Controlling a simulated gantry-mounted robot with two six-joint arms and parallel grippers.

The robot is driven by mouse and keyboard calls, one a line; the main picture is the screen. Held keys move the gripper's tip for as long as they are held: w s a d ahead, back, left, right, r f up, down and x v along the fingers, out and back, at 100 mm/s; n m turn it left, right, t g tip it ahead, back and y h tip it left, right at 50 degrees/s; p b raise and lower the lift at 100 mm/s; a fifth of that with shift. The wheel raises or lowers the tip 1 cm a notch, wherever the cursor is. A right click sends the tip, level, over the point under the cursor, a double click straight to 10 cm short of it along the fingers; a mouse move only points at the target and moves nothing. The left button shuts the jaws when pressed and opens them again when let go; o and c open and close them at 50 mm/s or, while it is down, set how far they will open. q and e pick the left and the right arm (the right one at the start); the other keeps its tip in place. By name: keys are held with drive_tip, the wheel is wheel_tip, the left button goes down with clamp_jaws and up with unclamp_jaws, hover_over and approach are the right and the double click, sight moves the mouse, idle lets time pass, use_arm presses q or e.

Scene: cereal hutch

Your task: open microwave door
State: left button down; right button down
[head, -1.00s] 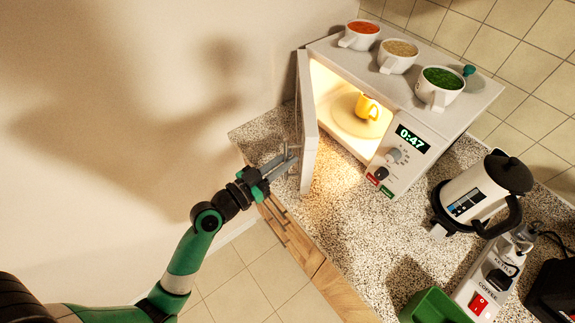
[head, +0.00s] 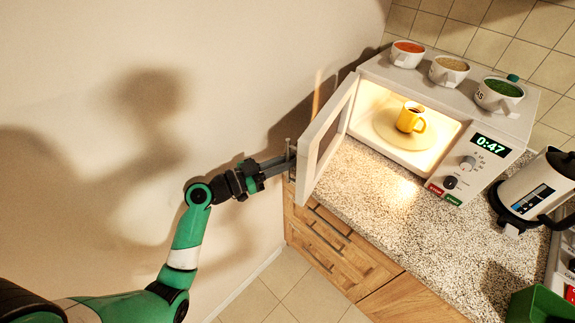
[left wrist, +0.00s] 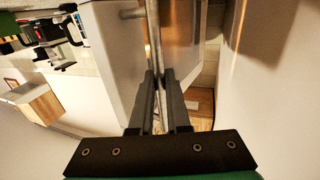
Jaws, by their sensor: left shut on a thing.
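The white microwave (head: 516,106) stands on the counter with its door (head: 322,130) swung wide open to the left. Its lit inside shows a yellow mug (head: 410,117) with dark contents on the turntable (head: 383,128). My left gripper (head: 288,160) is at the door's outer edge, shut on the metal door handle (head: 289,146). In the left wrist view the handle bar (left wrist: 154,35) runs between the two fingers (left wrist: 159,95), beside the pale door (left wrist: 108,60). My right gripper is in neither current view.
Bowls of orange (head: 408,54), beige (head: 449,70) and green (head: 499,95) food stand on the microwave. A kettle (head: 530,190) and a green bin (head: 540,305) are at the right. The speckled counter (head: 380,205) before the microwave is clear. The wall (head: 240,80) is close behind my left gripper.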

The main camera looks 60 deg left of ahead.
use_arm(q)
drive_tip(key=shift+a+f, duration=0.15)
drive_tip(key=shift+f, duration=0.05)
